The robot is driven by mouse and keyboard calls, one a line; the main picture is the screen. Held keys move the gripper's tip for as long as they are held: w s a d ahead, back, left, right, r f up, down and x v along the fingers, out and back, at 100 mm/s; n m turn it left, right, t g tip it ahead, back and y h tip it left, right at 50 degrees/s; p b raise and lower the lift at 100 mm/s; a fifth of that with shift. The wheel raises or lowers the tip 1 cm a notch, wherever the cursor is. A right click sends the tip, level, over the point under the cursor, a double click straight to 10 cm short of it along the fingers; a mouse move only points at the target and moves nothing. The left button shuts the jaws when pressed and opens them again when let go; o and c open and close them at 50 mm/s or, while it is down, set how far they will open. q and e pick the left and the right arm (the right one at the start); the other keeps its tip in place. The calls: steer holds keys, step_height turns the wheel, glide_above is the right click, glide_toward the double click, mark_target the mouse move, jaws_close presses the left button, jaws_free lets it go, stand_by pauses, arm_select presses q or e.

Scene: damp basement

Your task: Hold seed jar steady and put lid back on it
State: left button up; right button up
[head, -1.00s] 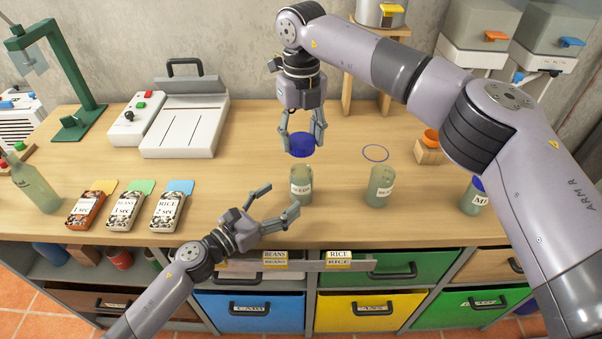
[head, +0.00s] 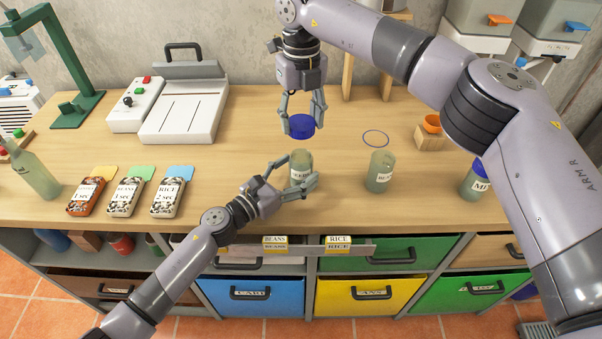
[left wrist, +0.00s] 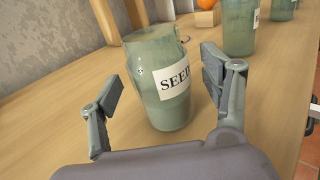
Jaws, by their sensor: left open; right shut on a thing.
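The seed jar (head: 301,163) is green glass with a white label and stands upright, without a lid, on the wooden bench. In the left wrist view the jar (left wrist: 158,85) stands between the spread fingers. My left gripper (head: 295,180) is open around the jar; in the left wrist view a gap shows on the left side, and the right finger is close to the label. My right gripper (head: 302,116) points down and is shut on the blue lid (head: 302,127), holding it above and slightly behind the jar mouth.
A second jar (head: 380,172) stands to the right, with a blue ring (head: 376,138) lying behind it. A blue-lidded jar (head: 474,180) stands farther right. Seed packets (head: 126,196) and a white sealing machine (head: 182,108) are on the left. Drawers sit below the bench edge.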

arm_select(q)
steer(key=shift+x, duration=0.9)
jaws_close()
stand_by(0.4)
